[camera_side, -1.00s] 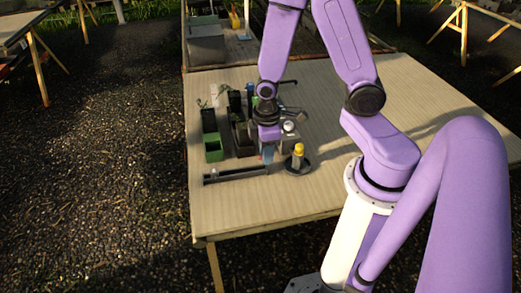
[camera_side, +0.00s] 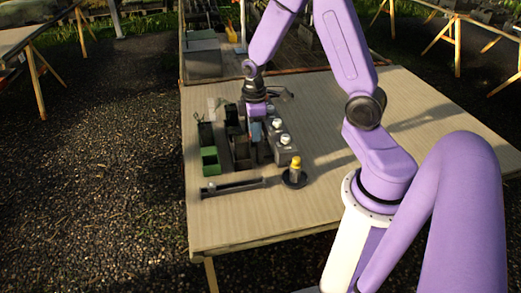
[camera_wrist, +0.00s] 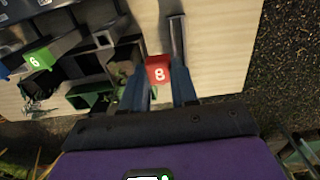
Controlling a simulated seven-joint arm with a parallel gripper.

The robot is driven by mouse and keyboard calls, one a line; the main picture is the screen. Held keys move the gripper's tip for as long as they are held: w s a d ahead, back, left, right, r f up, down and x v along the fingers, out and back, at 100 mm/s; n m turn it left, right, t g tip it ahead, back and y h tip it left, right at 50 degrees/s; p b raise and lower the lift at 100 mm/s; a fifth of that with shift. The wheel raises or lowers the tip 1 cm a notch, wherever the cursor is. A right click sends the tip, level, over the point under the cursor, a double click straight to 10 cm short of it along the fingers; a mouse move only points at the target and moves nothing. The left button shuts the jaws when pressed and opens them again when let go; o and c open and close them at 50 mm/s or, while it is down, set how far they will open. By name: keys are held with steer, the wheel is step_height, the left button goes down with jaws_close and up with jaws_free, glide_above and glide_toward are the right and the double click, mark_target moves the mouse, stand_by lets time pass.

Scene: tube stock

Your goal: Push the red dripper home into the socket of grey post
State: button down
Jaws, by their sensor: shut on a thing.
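The red dripper (camera_wrist: 158,72), marked with a white 8, sits between the two blue fingers of my gripper (camera_wrist: 159,88) in the wrist view. My gripper is shut on it. In the side view my gripper (camera_side: 256,135) points down over the crowded group of holders, and the red dripper cannot be made out there. I cannot tell which item is the grey post or see its socket. Grey blocks with white knobs (camera_side: 284,154) stand just right of my gripper.
A green open bin (camera_side: 209,160) and dark holders stand left of my gripper. A dark rail (camera_side: 232,187) lies in front. A yellow-topped piece (camera_side: 295,166) stands on a round black base. The table's right side is clear.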

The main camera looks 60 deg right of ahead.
steer(key=w+d+r, duration=0.2)
steer(key=w+d, duration=0.1)
steer(key=d, duration=0.5)
steer(key=shift+a+f, duration=0.15)
steer(key=shift+f, duration=1.1)
steer(key=shift+a+f, duration=0.15)
steer(key=shift+f, duration=1.1)
steer(key=shift+f, duration=0.35)
steer(key=c, duration=0.8)
jaws_free()
steer(key=shift+r, duration=0.1)
step_height(320, 180, up, 17)
steer(key=shift+r, duration=0.1)
